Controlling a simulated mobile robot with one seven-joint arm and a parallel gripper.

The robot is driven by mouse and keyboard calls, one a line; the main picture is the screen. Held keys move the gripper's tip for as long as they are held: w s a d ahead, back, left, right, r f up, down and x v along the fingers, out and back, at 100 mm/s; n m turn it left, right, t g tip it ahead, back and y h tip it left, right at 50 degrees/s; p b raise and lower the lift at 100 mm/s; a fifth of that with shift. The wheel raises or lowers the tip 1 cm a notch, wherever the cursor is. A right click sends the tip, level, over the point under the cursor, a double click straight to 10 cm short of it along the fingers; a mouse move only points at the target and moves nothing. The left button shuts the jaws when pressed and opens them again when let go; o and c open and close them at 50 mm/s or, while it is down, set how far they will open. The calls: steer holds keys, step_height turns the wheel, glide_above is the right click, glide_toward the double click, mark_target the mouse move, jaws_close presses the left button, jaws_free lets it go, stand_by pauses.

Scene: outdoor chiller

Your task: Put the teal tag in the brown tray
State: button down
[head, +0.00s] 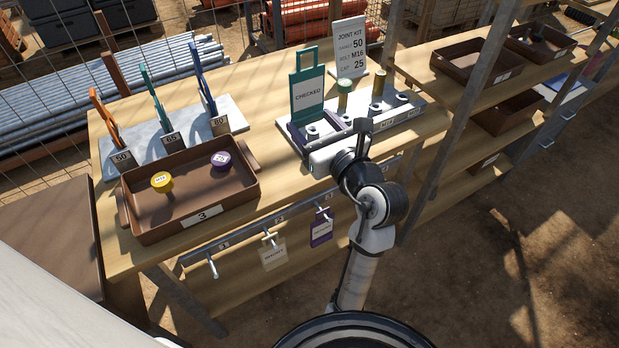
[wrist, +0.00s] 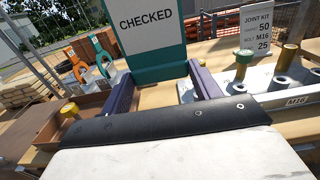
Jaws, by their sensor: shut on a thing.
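The teal tag (head: 306,92) has a white "CHECKED" label and a handle loop at its top. It stands upright in my gripper (head: 318,130), above the back part of the workbench. In the wrist view the tag (wrist: 150,52) is between the two dark fingers, with its lower edge at the fingertips. My gripper is shut on it. The brown tray (head: 203,212), marked 3, sits at the left on the bench, apart from the gripper.
A plate with bolts and nuts (head: 400,113) and a "JOINT KIT" sign (head: 349,47) stand close right of the gripper. Several coloured wrenches (head: 158,100) stand behind the tray. Yellow (head: 273,253) and purple (head: 321,228) tags hang from the front rail. Shelf posts rise at right.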

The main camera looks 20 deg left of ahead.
mark_target(313, 183)
step_height(313, 183, down, 17)
steer(key=shift+b, duration=1.2)
steer(key=shift+f, duration=0.15)
steer(key=shift+c, duration=1.8)
jaws_free()
